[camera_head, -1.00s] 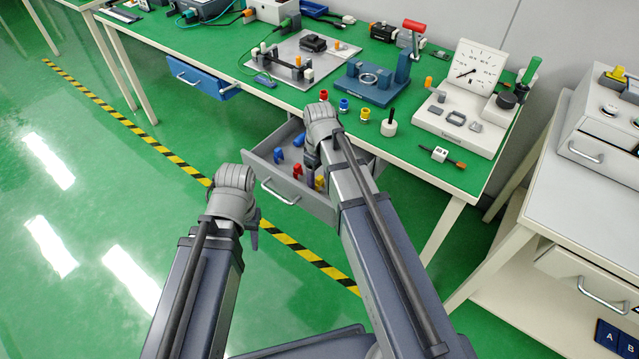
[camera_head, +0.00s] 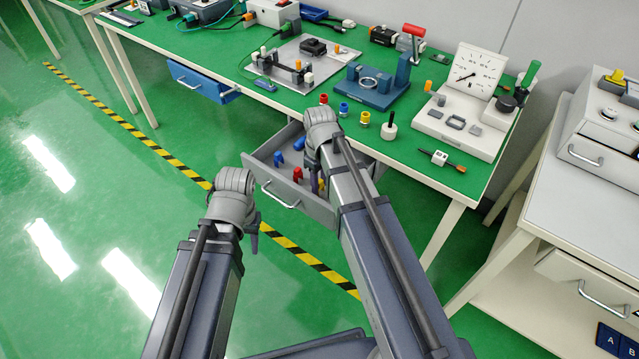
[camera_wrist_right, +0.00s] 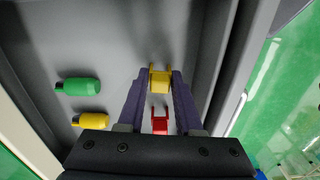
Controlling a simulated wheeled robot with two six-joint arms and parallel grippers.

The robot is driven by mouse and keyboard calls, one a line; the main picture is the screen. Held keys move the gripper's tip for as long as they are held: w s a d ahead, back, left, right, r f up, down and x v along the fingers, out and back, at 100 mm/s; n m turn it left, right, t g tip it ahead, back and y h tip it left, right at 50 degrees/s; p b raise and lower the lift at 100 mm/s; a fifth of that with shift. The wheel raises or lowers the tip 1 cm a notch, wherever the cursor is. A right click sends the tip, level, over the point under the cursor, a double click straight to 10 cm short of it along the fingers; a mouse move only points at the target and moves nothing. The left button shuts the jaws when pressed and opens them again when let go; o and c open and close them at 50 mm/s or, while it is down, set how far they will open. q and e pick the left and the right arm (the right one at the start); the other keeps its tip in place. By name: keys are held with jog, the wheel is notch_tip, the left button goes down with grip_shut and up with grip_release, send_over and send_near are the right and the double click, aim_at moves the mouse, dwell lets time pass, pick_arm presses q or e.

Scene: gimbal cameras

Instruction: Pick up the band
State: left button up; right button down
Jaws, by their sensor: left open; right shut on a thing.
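My right gripper (camera_wrist_right: 160,90) reaches down into the open grey drawer (camera_head: 268,178). Its two fingers are on either side of a small yellow U-shaped piece (camera_wrist_right: 160,79) and are shut on it. In the head view this piece is mostly hidden by my right gripper (camera_head: 315,180). A red piece of similar shape (camera_wrist_right: 160,122) lies between the fingers, nearer the palm, apart from the yellow one. I cannot tell from the looks which thing is called the band. My left gripper (camera_head: 254,240) is open and empty, left of the drawer above the floor.
In the drawer lie a green capped piece (camera_wrist_right: 78,87), a yellow capped piece (camera_wrist_right: 90,119) and blue pieces (camera_head: 279,157). The drawer walls stand close around my right gripper. The green bench top (camera_head: 300,98) above holds fixtures and small parts.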

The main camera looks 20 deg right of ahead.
notch_tip(320, 180, up, 10)
jog(key=p, duration=1)
jog(key=c, duration=1.2)
grip_release()
grip_shut()
